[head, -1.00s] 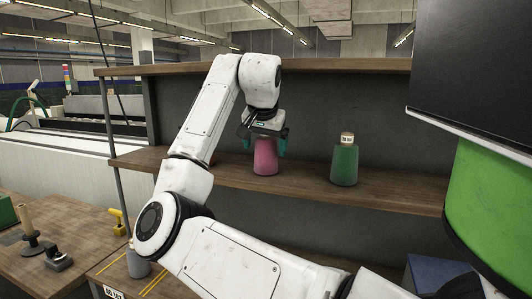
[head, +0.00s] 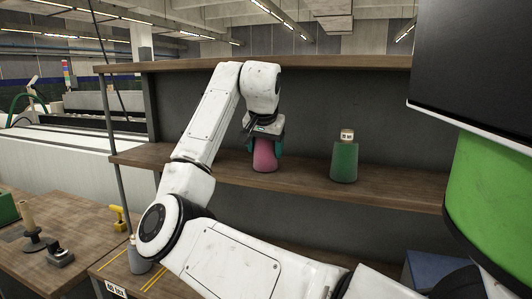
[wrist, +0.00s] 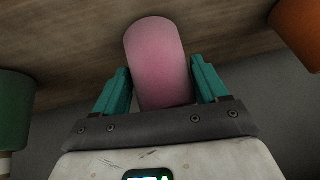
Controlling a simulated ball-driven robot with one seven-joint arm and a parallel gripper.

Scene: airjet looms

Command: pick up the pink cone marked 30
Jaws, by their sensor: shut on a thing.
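The pink cone (head: 265,156) stands upright on the middle shelf in the head view; its top is hidden by my gripper. My gripper (head: 265,146) points down over it, one teal finger on each side. In the wrist view the pink cone (wrist: 158,62) lies between the teal fingers of my gripper (wrist: 160,90), which is shut on its upper part. The cone's base appears to rest on the shelf. No mark 30 is readable on it.
A green cone (head: 344,162) with a pale labelled top stands to the right on the same wooden shelf (head: 400,188). An orange object (wrist: 300,30) shows at the wrist view's right edge. The upper shelf (head: 340,64) runs above my arm.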

